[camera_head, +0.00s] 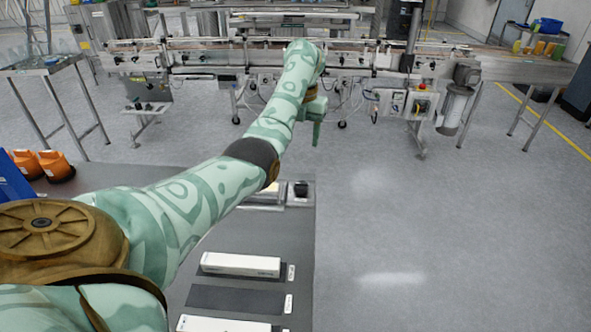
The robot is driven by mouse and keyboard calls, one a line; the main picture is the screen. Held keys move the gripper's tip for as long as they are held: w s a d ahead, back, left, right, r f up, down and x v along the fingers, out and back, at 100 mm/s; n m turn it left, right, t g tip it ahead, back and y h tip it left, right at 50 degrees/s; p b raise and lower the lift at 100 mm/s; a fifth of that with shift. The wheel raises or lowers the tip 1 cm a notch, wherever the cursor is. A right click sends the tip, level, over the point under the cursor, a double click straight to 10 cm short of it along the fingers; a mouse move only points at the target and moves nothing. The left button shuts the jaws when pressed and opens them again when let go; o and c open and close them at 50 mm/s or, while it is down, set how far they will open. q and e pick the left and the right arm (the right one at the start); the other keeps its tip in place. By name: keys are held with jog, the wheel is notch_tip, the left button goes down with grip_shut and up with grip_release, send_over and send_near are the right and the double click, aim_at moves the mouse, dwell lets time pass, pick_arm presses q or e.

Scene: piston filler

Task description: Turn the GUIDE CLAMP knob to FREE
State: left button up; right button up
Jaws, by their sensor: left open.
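The conveyor machine (400,62) runs across the back of the view. I cannot make out a knob marked GUIDE CLAMP or any FREE marking; the machine's small parts are too far off to read, and my arm covers part of its middle. My left gripper (316,142) hangs fingers down in front of the machine, at the end of my outstretched arm. It is open, seen nearly edge-on, with nothing visible in it. I cannot tell its distance from the machine. My right gripper is out of view.
A control box (421,104) with a red and yellow button is on the machine's right front. A grey bench (245,232) with white boxes (241,264) lies below my arm. Orange containers (54,165) stand at left. Open floor (440,230) fills the right.

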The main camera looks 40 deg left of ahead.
pick_arm(q)
jog(key=b, duration=0.3)
send_over(302, 185)
notch_tip(302, 185, down, 5)
notch_tip(302, 185, down, 11)
jog(key=b, duration=0.5)
jog(key=shift+w+a, duration=0.1)
jog(key=shift+a, duration=0.05)
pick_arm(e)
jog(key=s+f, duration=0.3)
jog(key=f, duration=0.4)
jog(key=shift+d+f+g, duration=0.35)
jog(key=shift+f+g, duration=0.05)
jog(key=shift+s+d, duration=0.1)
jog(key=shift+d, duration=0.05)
pick_arm(q)
jog(key=c, duration=1)
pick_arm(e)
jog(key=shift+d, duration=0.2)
